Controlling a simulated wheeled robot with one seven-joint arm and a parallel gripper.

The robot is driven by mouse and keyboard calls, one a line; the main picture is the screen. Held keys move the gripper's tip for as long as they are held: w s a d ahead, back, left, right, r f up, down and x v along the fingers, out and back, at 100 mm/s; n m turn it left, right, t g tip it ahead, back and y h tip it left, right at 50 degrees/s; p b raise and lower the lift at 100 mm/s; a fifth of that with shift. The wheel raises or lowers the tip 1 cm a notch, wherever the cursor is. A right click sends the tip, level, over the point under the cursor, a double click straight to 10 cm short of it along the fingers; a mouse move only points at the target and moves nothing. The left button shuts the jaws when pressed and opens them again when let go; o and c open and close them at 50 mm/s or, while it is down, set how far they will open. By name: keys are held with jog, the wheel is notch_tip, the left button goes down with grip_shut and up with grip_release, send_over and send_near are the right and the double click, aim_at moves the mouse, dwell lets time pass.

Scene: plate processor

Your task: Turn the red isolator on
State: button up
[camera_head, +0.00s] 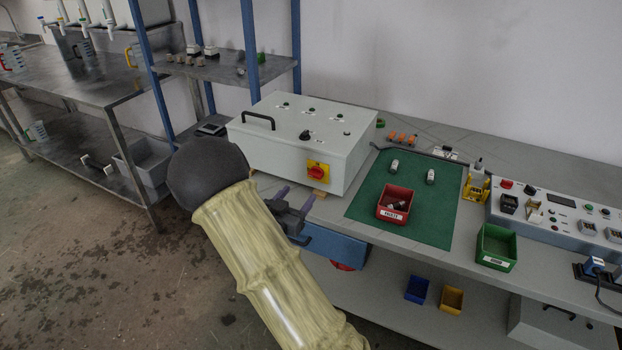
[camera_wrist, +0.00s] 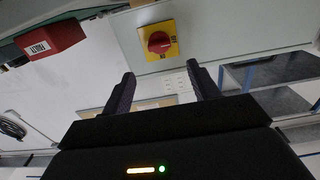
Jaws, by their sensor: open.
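The red isolator (camera_head: 317,172) is a red rotary knob on a yellow square plate, on the front face of a pale grey cabinet (camera_head: 270,157). In the wrist view the isolator (camera_wrist: 159,42) is above the gap between my fingers, apart from them. My gripper (camera_head: 293,204) is open and empty, close in front of the cabinet and below and left of the isolator in the head view. In the wrist view my gripper's two dark fingers (camera_wrist: 161,84) stand spread apart. Marks on the yellow plate are too small to read surely.
A red bin (camera_head: 395,204) stands on a green mat (camera_head: 440,215) right of the cabinet; it also shows in the wrist view (camera_wrist: 50,42). A green bin (camera_head: 496,247) and a control panel are further right. Blue shelf posts (camera_head: 249,50) rise behind left.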

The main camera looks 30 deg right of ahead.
aim_at(314, 176)
jog(key=x, duration=0.8)
jog(key=shift+w+d, duration=0.25)
jog(key=shift+d, duration=0.05)
jog(key=c, duration=1)
